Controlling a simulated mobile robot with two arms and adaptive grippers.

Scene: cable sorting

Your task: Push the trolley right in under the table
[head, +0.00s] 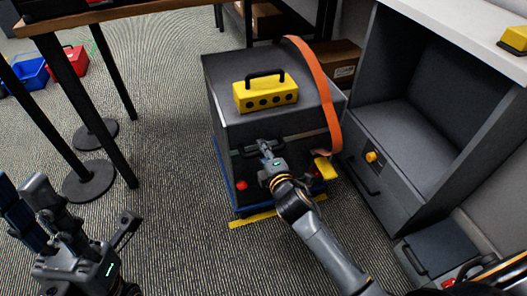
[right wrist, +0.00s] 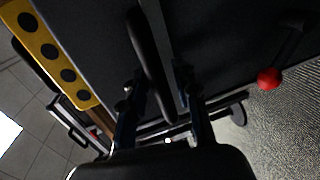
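The trolley (head: 225,95) is a dark grey box on a blue base, standing on the carpet with its front towards me. The table (head: 130,12) has a wooden edge and black legs and stands at the upper left; the trolley is beside and beyond its near corner, mostly in the open. My right gripper (head: 264,148) is at the trolley's front handle. In the right wrist view, its fingers (right wrist: 160,95) stand apart on either side of the black handle (right wrist: 150,55). My left gripper (head: 85,215) is open and empty at the lower left, away from the trolley.
A yellow box (head: 265,97) and an orange strap (head: 315,75) lie on the trolley. A grey cabinet (head: 375,185) stands close on its right. Cardboard boxes (head: 340,58) lie behind. Round leg bases (head: 90,181) stand left.

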